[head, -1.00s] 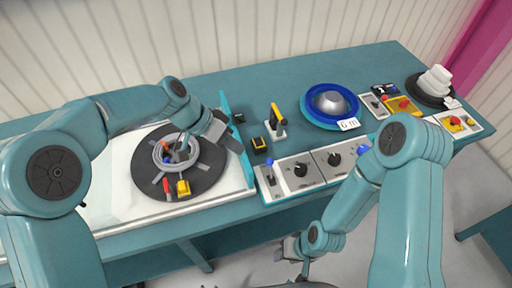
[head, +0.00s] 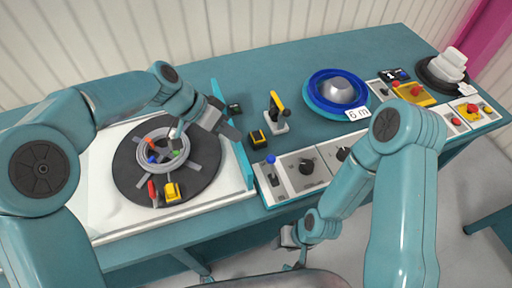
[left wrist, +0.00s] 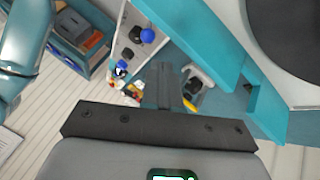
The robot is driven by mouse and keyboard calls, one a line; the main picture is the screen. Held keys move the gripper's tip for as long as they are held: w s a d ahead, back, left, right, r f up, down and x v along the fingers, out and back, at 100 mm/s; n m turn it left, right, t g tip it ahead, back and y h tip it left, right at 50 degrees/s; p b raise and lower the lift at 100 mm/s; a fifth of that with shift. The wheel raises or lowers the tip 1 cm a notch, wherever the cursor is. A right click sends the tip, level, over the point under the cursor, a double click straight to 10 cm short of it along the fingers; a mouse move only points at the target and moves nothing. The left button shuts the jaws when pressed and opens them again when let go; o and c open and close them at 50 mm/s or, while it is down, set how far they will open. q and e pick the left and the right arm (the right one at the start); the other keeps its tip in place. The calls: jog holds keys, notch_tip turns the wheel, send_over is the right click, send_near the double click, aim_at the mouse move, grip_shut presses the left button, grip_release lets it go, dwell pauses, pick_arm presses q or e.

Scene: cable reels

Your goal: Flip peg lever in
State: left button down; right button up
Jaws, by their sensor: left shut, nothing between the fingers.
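A dark round reel disc (head: 125,170) lies on the white bed at the left in the head view. A pale ring (head: 143,150) sits on it, with small red, blue, orange and green levers inside and around it. A red lever (head: 153,190) and a yellow block (head: 173,191) are at its near edge. My left gripper (head: 232,131) is shut and empty, above the right rim of the disc and the teal rail.
The teal rail (head: 232,130) borders the white bed. A yellow-handled lever (head: 277,112) and a black-and-yellow block (head: 259,138) stand to its right. The knob panel (head: 292,183) is at the front edge. A blue reel (head: 318,102) is farther back.

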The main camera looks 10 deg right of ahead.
pick_arm(q)
jog(key=p, duration=0.2)
send_near(272, 168)
jog(key=w+d+f, duration=0.2)
jog(key=f, duration=0.1)
jog(key=shift+w, duration=0.35)
jog(key=shift+w+d+f, duration=0.15)
jog(key=shift+d+f, duration=0.15)
jog(key=shift+f, duration=0.05)
jog(key=shift+a+r, duration=0.1)
